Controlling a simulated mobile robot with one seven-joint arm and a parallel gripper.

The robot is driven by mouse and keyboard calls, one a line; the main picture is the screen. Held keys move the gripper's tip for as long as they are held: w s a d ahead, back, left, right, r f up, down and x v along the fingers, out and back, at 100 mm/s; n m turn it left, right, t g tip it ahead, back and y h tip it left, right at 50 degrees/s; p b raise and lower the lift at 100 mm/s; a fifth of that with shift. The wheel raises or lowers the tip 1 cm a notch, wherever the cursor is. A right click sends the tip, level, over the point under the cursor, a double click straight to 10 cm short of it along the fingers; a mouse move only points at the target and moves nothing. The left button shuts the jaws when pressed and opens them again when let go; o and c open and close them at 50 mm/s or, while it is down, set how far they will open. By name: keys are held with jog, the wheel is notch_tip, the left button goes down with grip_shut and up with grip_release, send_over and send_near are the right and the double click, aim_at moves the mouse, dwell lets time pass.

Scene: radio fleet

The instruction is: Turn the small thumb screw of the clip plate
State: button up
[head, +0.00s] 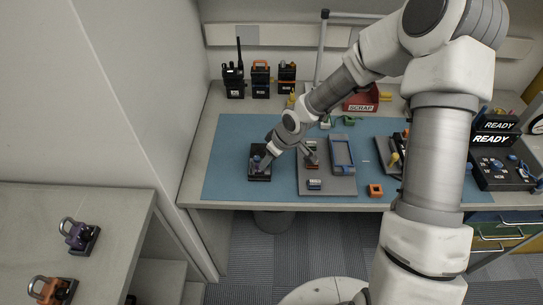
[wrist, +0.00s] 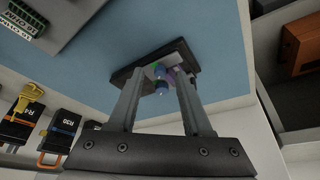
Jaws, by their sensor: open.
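A dark plate (head: 260,176) lies on the blue mat at the left of the bench; it also shows in the wrist view (wrist: 178,54). A purple part and small blue-tipped round pieces (wrist: 161,87) sit on it between my fingers. One of these looks like the small thumb screw, but they are too small to tell apart for certain. My gripper (head: 264,160) is over the plate. In the wrist view my gripper (wrist: 160,78) is open, with one finger on each side of the blue-tipped pieces. Whether the fingers touch anything cannot be told.
A grey board (head: 325,187) with a blue frame (head: 342,152) lies to the right on the mat (head: 225,140). An orange block (head: 375,190) is near the front edge.

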jog(key=p+v, duration=0.5)
jog(key=v, duration=1.2)
jog(key=shift+r, duration=0.15)
jog(key=shift+s+d, duration=0.1)
jog(key=shift+d, duration=0.05)
